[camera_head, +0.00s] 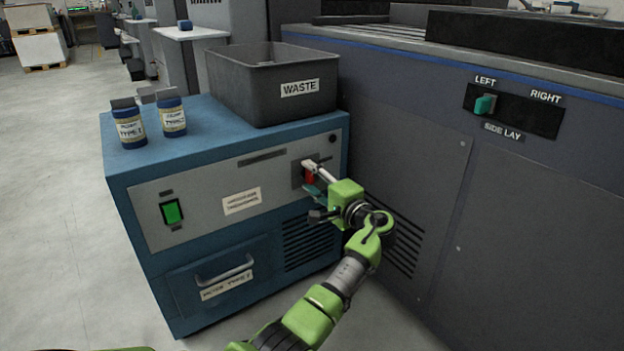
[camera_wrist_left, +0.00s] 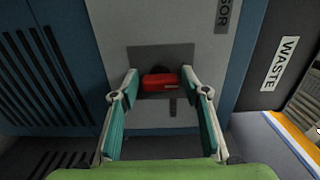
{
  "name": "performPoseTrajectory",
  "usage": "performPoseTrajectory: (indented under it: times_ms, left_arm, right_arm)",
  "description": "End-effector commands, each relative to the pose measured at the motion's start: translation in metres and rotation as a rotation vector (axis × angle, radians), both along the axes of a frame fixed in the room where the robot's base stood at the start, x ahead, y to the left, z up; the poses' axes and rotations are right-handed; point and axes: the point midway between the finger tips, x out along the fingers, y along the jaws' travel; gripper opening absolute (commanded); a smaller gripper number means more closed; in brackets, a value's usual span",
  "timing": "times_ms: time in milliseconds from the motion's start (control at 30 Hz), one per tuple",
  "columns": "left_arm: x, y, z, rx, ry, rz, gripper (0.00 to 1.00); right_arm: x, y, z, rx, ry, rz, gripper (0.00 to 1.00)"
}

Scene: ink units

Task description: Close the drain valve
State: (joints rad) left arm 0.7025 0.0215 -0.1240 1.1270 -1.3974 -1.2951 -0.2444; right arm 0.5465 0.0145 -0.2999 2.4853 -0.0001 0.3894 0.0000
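The drain valve shows as a short red handle (camera_wrist_left: 158,82) on a grey square plate in the left wrist view. In the head view a small part of the red handle (camera_head: 309,177) shows on the front panel of the blue cabinet, partly covered by my fingers. My left gripper (camera_head: 313,182) is at the panel. In the left wrist view its two teal-padded fingers (camera_wrist_left: 160,98) are spread, one on each side of the red handle, with gaps between. My right gripper is not in view.
The blue cabinet (camera_head: 190,165) carries a grey waste bin (camera_head: 240,85) and two small jars (camera_head: 130,128). Its front has a green switch (camera_head: 172,212) and a drawer handle (camera_head: 225,271). A large grey machine (camera_head: 530,220) stands close at the right. Open floor (camera_head: 50,200) lies left.

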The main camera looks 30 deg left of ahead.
Motion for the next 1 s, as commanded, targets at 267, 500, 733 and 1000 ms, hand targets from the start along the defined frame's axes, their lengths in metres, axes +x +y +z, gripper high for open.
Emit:
performPoseTrajectory:
  times_ms: [267,500,733,1000]
  left_arm:
    - [0.0,0.0,0.0,0.002,0.001,-0.001,0.5]
    - [-0.005,-0.015,-0.001,0.002,0.003,-0.003,0.5]
    - [-0.024,-0.059,-0.001,0.0,0.002,-0.003,0.5]
    - [-0.041,-0.101,0.0,0.001,0.002,-0.001,0.5]
  right_arm:
    - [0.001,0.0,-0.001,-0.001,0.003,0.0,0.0]
    - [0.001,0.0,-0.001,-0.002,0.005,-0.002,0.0]
    - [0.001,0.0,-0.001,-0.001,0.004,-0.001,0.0]
    - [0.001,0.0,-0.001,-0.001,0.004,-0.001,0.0]
